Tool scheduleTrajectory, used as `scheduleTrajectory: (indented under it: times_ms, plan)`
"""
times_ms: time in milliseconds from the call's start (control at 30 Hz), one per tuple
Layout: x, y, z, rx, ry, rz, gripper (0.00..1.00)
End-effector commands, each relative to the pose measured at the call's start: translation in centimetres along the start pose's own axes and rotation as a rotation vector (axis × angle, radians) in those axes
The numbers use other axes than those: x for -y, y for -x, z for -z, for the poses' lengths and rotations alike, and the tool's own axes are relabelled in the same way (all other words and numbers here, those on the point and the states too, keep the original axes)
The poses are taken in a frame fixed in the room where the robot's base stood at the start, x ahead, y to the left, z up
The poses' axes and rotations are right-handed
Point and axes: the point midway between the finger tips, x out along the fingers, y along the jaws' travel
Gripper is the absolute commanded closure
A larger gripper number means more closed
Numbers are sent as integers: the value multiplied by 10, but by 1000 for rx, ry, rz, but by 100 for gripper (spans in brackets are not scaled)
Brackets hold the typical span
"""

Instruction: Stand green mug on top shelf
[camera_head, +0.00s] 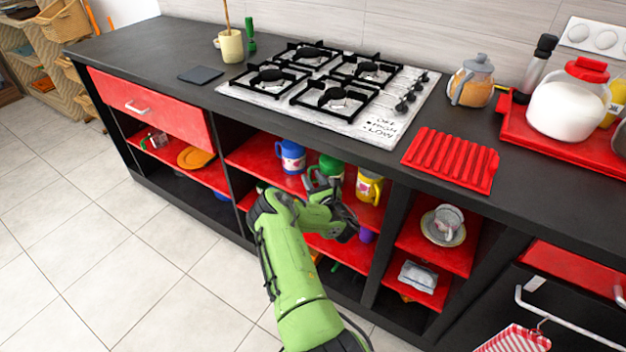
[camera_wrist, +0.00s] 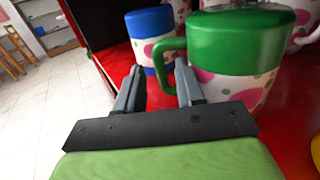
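The green mug (camera_head: 331,166) stands on the red top shelf (camera_head: 250,153) under the counter, partly hidden by my gripper (camera_head: 321,183) in the head view. In the wrist view the green mug (camera_wrist: 245,50) has a green upper band and a pink-spotted white lower part, and appears upright. Its handle points left, toward my gripper (camera_wrist: 158,68). My gripper's fingers are apart, with the handle at or just beyond the gap between them. The right finger overlaps the mug's side in the picture; contact cannot be told.
A blue mug (camera_head: 291,157) stands left of the green mug, and a yellow mug (camera_head: 369,187) stands to the right. The blue mug also shows close behind my fingers in the wrist view (camera_wrist: 150,24). A black upright divider (camera_head: 396,225) bounds the compartment's right side.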

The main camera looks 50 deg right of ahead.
Motion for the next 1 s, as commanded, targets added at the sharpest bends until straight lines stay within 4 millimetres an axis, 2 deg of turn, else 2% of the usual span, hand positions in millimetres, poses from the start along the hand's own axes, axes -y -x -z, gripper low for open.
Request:
scheduleTrajectory:
  times_ms: [333, 467, 700, 767, 1000]
  plan:
    - [1, 3, -5, -1, 2, 2, 62]
    - [2, 32, -5, -4, 1, 6, 62]
    - [2, 102, -5, -5, -1, 7, 62]
    - [1, 98, -9, -5, 1, -5, 62]
    - [3, 102, -9, -8, 4, -11, 62]
